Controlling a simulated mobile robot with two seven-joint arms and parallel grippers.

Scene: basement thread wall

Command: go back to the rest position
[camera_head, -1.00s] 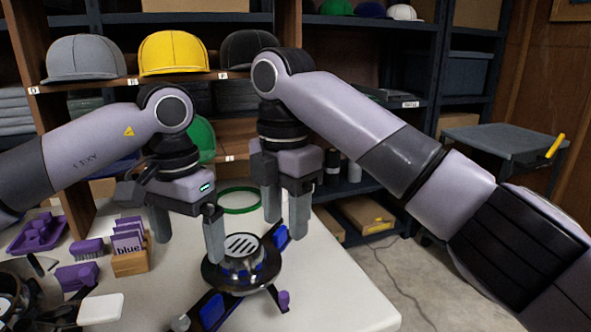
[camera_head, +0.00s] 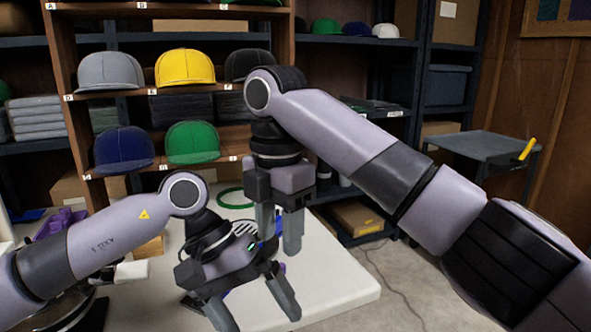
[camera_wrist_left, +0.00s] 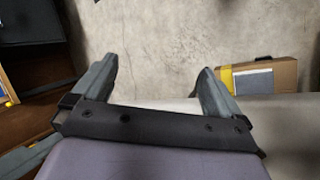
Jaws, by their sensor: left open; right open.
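My left gripper (camera_head: 257,310) is low in the head view, in front of the white table's near part, with its two fingers apart and nothing between them. It also shows in the left wrist view (camera_wrist_left: 154,72), open and empty above the concrete floor. My right gripper (camera_head: 279,236) hangs fingers down over the table, a little farther back, also open and seen with no object between its fingers. The white table (camera_head: 335,275) is partly hidden by both arms. The black round device with a slotted top (camera_head: 246,229) is mostly hidden behind my left gripper.
A shelf holds a grey cap (camera_head: 110,72), a yellow cap (camera_head: 185,68), a navy cap (camera_head: 123,150) and a green cap (camera_head: 192,143). A green ring (camera_head: 233,206) lies on the table. A grey cart (camera_head: 485,146) stands right. A cardboard box (camera_wrist_left: 262,77) sits on the floor.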

